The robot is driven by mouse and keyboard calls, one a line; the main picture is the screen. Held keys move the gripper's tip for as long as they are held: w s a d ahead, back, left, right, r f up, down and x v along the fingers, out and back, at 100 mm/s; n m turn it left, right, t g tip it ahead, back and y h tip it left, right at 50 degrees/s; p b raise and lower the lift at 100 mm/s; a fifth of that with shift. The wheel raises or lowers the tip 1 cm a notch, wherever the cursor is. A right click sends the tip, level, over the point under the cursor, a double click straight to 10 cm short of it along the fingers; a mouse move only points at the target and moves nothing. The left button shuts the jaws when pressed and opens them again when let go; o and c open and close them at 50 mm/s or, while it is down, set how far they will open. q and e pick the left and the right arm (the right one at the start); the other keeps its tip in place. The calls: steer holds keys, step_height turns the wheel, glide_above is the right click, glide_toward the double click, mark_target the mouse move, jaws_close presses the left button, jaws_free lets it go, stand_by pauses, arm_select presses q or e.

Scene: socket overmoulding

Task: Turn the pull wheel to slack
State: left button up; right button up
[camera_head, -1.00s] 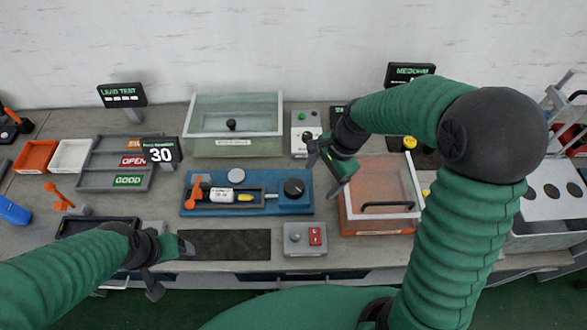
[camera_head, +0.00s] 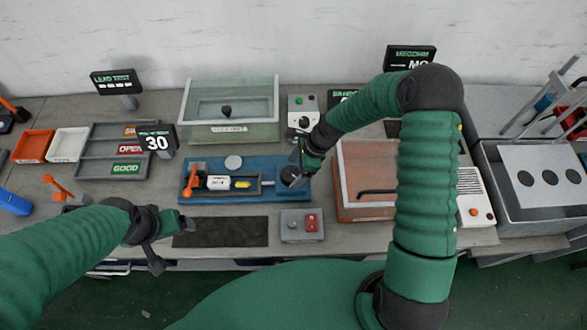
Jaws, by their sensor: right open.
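The pull wheel appears to be the black round knob (camera_head: 291,178) at the right end of the blue fixture (camera_head: 265,202). My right gripper (camera_head: 296,174) is open at the knob, its fingers over the knob's right side and partly hiding it. I cannot tell whether the fingers touch it. On the fixture, a white and yellow part (camera_head: 219,183) lies in a dark channel, with an orange lever (camera_head: 194,180) at its left. My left gripper (camera_head: 172,222) is over the left end of the dark mat; I cannot tell its jaw state.
A clear-lidded box (camera_head: 231,130) stands behind the fixture, and an orange box (camera_head: 365,205) with a clear lid stands to its right. A grey switch box (camera_head: 302,226) and a dark mat (camera_head: 222,232) lie in front. Sorting trays (camera_head: 100,150) are at the left.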

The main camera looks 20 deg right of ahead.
steer(key=shift+s+a+f, duration=0.1)
steer(key=shift+s+f, duration=0.05)
steer(key=shift+f, duration=0.1)
steer(key=shift+a, duration=0.4)
steer(key=shift+w+a, duration=0.2)
steer(key=shift+a, duration=0.05)
steer(key=c, duration=0.5)
steer(key=shift+c, duration=1.1)
steer(key=shift+d, duration=0.35)
steer(key=c, duration=0.6)
arm_select(q)
steer(key=shift+s+a, duration=0.1)
steer(key=shift+a, duration=0.35)
arm_select(e)
steer(key=shift+c, duration=0.2)
arm_select(q)
steer(key=shift+a, duration=0.1)
